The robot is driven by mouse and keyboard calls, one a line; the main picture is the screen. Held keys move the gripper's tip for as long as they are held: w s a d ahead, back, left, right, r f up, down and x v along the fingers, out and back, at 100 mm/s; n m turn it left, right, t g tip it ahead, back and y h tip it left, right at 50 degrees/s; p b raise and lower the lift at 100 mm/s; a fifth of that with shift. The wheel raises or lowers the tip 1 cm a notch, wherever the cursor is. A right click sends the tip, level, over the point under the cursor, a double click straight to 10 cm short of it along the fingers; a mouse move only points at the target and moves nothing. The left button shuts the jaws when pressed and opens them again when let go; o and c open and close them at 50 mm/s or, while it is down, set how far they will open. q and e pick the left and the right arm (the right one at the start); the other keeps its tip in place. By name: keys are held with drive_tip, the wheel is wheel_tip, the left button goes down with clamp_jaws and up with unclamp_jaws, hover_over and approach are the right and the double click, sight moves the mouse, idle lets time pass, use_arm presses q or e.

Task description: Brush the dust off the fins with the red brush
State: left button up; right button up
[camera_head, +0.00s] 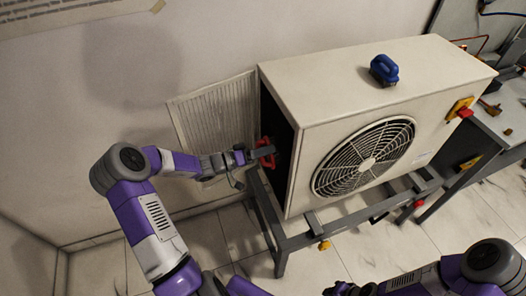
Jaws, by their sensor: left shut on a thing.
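My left gripper (258,154) is shut on the red brush (266,142), at the left side of the white outdoor unit (385,88). The brush is small in view and partly covered by the gripper. The fins seem to lie in the dark open side (276,122) of the unit; shadow and the steep angle hide them and any dust. The brush is at this opening; I cannot tell whether it touches the fins. My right gripper (344,290) is at the bottom edge, partly cut off, and its jaws are not clear.
A blue tool (384,69) stands on top of the unit. A louvred panel (214,116) leans against the wall behind my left arm. The unit sits on a grey frame (345,222). A red and yellow switch (460,110) is on its right end. A bench (510,120) stands at right.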

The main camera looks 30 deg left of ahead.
use_arm(q)
drive_tip(key=shift+s+r+p, duration=0.1)
drive_tip(key=shift+r+p, duration=0.9)
drive_tip(key=shift+r, duration=0.95)
drive_tip(key=shift+r+p, duration=1.65)
drive_tip(key=shift+r, duration=2.25)
drive_tip(key=shift+w+a+f+b, duration=0.1)
drive_tip(key=shift+w+a+b, duration=0.25)
drive_tip(key=shift+w+a, duration=0.45)
wheel_tip(320, 180, down, 10)
drive_tip(key=b, duration=1)
drive_tip(key=shift+r+b, duration=0.25)
drive_tip(key=shift+b, duration=0.1)
drive_tip(key=shift+f, duration=0.3)
drive_tip(key=shift+w+a+r+p, duration=0.2)
drive_tip(key=shift+a+r+p, duration=0.15)
drive_tip(key=shift+r, duration=0.7)
drive_tip(key=shift+w+a+r+p, duration=0.2)
drive_tip(key=shift+r+p, duration=0.25)
drive_tip(key=shift+r, duration=0.65)
drive_tip(key=shift+w+a+r+p, duration=0.2)
drive_tip(key=shift+a+r+p, duration=0.15)
drive_tip(key=shift+r, duration=0.7)
drive_tip(key=shift+w+d+r+p, duration=0.15)
drive_tip(key=shift+r+p, duration=0.35)
drive_tip(key=shift+r, duration=1.45)
